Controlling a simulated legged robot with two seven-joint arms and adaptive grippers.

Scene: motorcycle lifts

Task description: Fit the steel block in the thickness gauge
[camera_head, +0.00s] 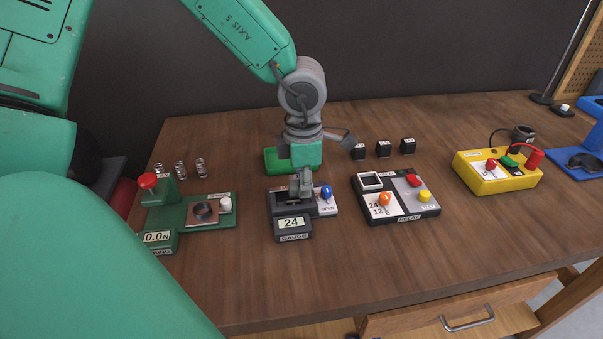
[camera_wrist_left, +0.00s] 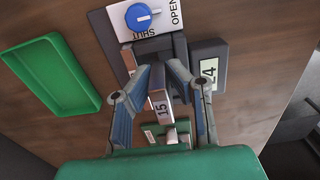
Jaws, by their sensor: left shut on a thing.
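The thickness gauge (camera_head: 293,226) stands on the bench below my left arm, a dark unit with a display reading 24 and a blue knob (camera_head: 326,192) on a white plate at its right. The gauge (camera_wrist_left: 207,70) and the knob (camera_wrist_left: 142,16) also show in the left wrist view. My left gripper (camera_head: 303,186) is down at the gauge. In the left wrist view, its fingers (camera_wrist_left: 158,92) are shut on the steel block (camera_wrist_left: 161,104), marked 15. The block is at the gauge's slot; I cannot tell whether it is seated. My right gripper is not in view.
A green tray (camera_head: 278,162) lies just behind the gauge. A green spring tester (camera_head: 176,218) stands left, with several springs behind it. A relay unit (camera_head: 395,198) stands close on the right, with black blocks behind it. A yellow box (camera_head: 497,172) is farther right.

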